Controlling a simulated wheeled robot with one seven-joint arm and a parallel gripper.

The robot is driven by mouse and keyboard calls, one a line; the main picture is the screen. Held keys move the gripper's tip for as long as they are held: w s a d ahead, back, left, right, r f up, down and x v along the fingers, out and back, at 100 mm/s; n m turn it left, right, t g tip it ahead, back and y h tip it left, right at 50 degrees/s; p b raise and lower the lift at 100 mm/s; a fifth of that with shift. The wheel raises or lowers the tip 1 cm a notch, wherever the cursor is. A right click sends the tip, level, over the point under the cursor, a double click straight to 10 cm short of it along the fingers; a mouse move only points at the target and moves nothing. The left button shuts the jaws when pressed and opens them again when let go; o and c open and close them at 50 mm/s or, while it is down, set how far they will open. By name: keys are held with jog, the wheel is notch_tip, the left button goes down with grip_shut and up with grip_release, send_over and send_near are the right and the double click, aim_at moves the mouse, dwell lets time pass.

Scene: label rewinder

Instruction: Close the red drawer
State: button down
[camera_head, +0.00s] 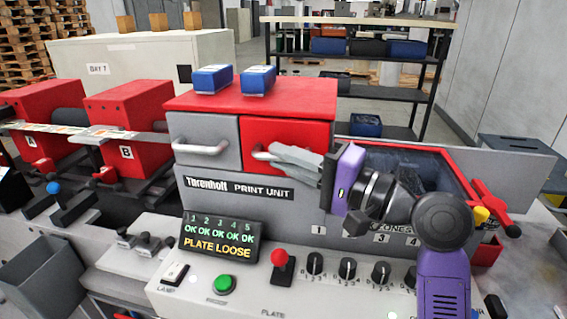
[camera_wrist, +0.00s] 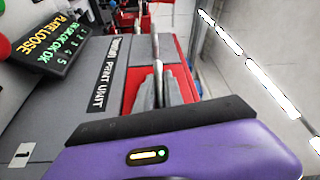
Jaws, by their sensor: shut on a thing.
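The red drawer (camera_head: 312,131) is in the upper right of the print unit's front, beside a grey drawer (camera_head: 222,132). Its pale bar handle (camera_head: 259,153) shows at its left side. My gripper (camera_head: 273,154) reaches in from the right, in front of the red drawer, with its grey fingers shut on the handle. In the wrist view the fingers (camera_wrist: 157,72) close around the handle bar, with red drawer surface (camera_wrist: 132,75) beside them. The fingers hide part of the drawer front. I cannot tell how far the drawer stands out.
Two blue boxes (camera_head: 211,79) sit on the unit's red top (camera_head: 300,98). Below are a display (camera_head: 219,238) reading PLATE LOOSE, a green button (camera_head: 223,285) and a red-knobbed lever (camera_head: 280,259). A red-framed window (camera_head: 400,165) is behind my wrist.

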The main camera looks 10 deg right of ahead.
jog(key=shift+w+d, duration=0.15)
jog(key=shift+w, duration=0.05)
jog(key=c, duration=1.5)
grip_release()
jog(key=shift+w+f, duration=0.1)
jog(key=shift+o, duration=0.2)
jog(key=shift+s, duration=0.2)
jog(key=b+v, duration=0.2)
jog(key=v, duration=0.5)
jog(key=shift+s+d, duration=0.15)
jog(key=shift+d, duration=0.1)
